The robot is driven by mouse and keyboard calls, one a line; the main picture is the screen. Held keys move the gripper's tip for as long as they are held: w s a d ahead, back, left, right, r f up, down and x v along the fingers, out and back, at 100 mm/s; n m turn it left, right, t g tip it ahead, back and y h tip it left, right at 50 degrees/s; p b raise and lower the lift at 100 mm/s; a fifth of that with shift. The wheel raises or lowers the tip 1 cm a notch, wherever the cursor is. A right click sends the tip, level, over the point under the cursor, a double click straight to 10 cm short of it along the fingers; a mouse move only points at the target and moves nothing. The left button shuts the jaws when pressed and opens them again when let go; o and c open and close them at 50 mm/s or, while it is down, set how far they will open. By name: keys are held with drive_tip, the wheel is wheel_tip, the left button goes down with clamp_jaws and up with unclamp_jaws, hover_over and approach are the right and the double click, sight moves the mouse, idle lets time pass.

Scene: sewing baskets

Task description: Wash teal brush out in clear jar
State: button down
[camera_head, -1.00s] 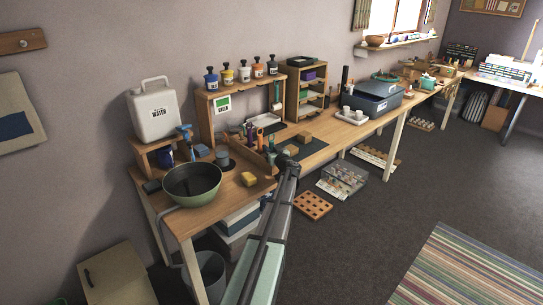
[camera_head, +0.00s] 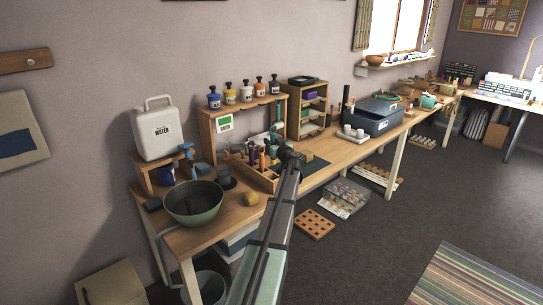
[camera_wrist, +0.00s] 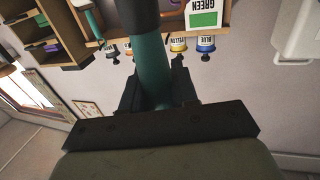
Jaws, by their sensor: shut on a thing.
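My gripper (camera_head: 283,153) is above the right end of the wooden brush caddy (camera_head: 258,180). In the wrist view it is shut on a thick teal handle, the teal brush (camera_wrist: 152,62), which runs up out of the picture between the jaws (camera_wrist: 157,100). In the head view, the teal brush (camera_head: 274,134) shows as a small upright piece by the jaws; its bristle end is hard to make out. A small greyish jar (camera_head: 226,181) stands left of the caddy, behind the green bowl; it may be the clear jar, but its clearness is too small to tell.
A green bowl (camera_head: 192,208) stands at the table's left end, with a yellow sponge (camera_head: 250,198) beside it. A white water canister (camera_head: 158,130) stands behind. Paint bottles (camera_head: 246,92) line a wooden shelf (camera_head: 222,120) at the wall. Several brushes stand in the caddy.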

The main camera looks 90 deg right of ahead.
sight(274, 135)
wheel_tip(274, 135, up, 4)
drive_tip(key=shift+r, duration=0.25)
drive_tip(key=w+f+n+t+y, duration=0.2)
drive_tip(key=w+f+t, duration=0.1)
drive_tip(key=w, duration=2.4)
drive_tip(key=shift+s+d+m+g+h, duration=1)
drive_tip(key=shift+s+d+g, duration=0.4)
drive_tip(key=shift+s+g, duration=0.15)
wheel_tip(274, 135, down, 13)
drive_tip(key=shift+f, duration=0.1)
drive_tip(key=shift+s, duration=0.1)
drive_tip(key=shift+s+d, duration=0.15)
drive_tip(key=shift+s, duration=0.35)
drive_tip(key=shift+w, duration=0.1)
